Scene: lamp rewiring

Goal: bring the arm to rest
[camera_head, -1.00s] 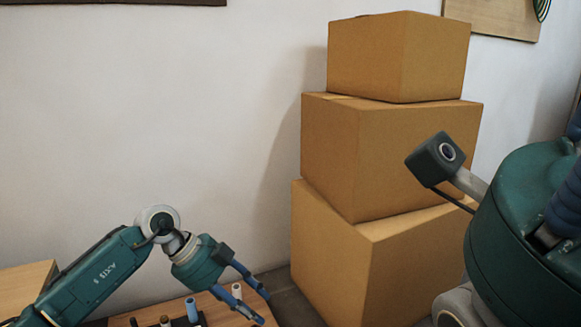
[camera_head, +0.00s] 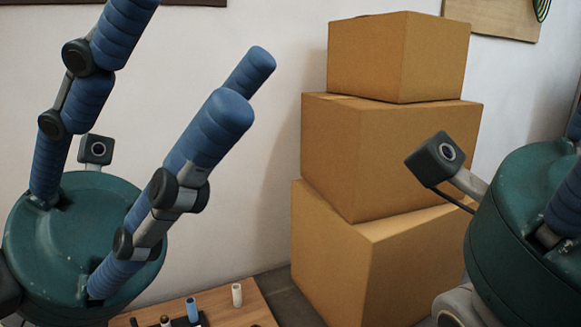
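My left gripper (camera_head: 185,50) is large and close to the camera on the left. Its blue padded fingers point up and stand wide apart, with nothing between them. The tip of its left finger is cut off by the top edge. My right gripper (camera_head: 525,225) shows at the right edge as a dark green body with part of a blue finger. Its fingertips are outside the picture, so I cannot tell how far it is open.
A wooden table (camera_head: 258,312) lies low in the picture, with a white cylinder (camera_head: 237,294) and a blue cylinder (camera_head: 192,310) standing on it. Three stacked cardboard boxes, the top one (camera_head: 395,57) smallest, stand by the wall right of centre.

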